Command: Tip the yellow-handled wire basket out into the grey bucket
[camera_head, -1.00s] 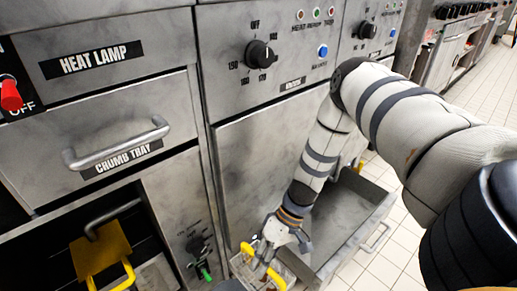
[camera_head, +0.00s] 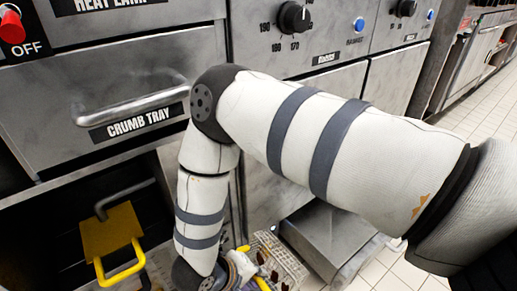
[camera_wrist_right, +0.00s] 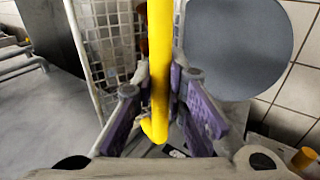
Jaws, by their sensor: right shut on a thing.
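The wire basket (camera_head: 283,260) is at the bottom middle of the head view, with dark brown pieces in it. My right gripper (camera_head: 240,268) is beside it, partly cut off by the frame. In the right wrist view, my right gripper (camera_wrist_right: 160,112) is shut on the yellow handle (camera_wrist_right: 159,60), with a purple pad on each side. The basket's wire mesh (camera_wrist_right: 106,42) is beyond the handle. A grey round shape (camera_wrist_right: 240,45) at upper right may be the grey bucket; I cannot tell. No bucket shows clearly in the head view. My left gripper is not in view.
A grey metal tray (camera_head: 325,232) juts out to the right of the basket. A yellow plate with a loop handle (camera_head: 110,232) is in the open compartment at left. The crumb tray drawer (camera_head: 135,118) is shut. Tiled floor (camera_head: 395,270) is clear at right.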

